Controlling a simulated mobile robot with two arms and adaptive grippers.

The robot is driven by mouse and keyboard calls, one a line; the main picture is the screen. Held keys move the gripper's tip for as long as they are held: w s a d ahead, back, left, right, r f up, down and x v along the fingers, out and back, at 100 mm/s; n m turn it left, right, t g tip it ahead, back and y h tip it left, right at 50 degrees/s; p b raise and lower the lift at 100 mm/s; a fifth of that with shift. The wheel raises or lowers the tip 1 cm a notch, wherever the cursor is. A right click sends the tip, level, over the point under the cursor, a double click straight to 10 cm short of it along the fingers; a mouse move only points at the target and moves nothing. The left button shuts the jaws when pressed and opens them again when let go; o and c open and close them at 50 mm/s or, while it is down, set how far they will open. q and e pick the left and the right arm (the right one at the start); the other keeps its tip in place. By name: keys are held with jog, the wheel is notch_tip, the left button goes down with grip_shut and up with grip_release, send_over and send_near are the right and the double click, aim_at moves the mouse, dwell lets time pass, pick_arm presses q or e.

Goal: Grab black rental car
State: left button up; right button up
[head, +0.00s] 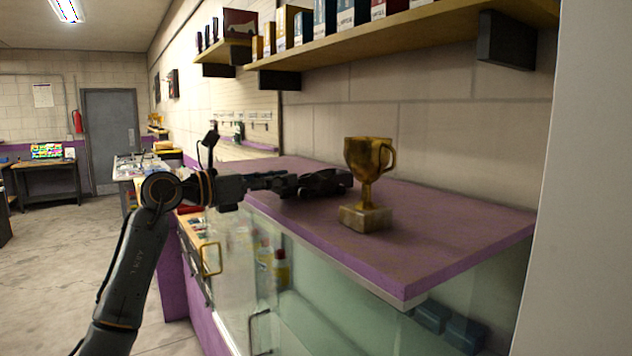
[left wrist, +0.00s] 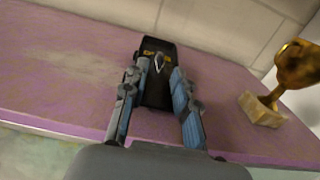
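The black car (left wrist: 155,72) lies on the purple counter top (left wrist: 60,75) in the left wrist view. My left gripper (left wrist: 159,75) reaches over the counter with its two blue-grey fingers spread, one along each side of the car. Whether the fingers touch the car's sides I cannot tell. In the head view, my left gripper (head: 308,184) is low over the counter, and the dark car (head: 326,181) shows at its tips, partly hidden by the fingers. My right gripper is in neither view.
A gold trophy (head: 366,180) stands on the counter just right of the car; it also shows in the left wrist view (left wrist: 296,68). A wall shelf (head: 400,38) with boxes hangs above. A glass display case (head: 330,300) is below the counter. The counter's front right is clear.

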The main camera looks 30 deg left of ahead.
aim_at(300, 175)
pick_arm(q)
jog(key=p+x, duration=0.2)
jog(key=x, duration=0.2)
jog(key=shift+w+d+r+p, duration=0.1)
jog(key=shift+w+d+p, duration=0.05)
jog(key=shift+p, duration=0.2)
jog(key=shift+w+d, duration=0.1)
jog(key=shift+w, duration=0.1)
jog(key=shift+s, duration=0.1)
grip_shut()
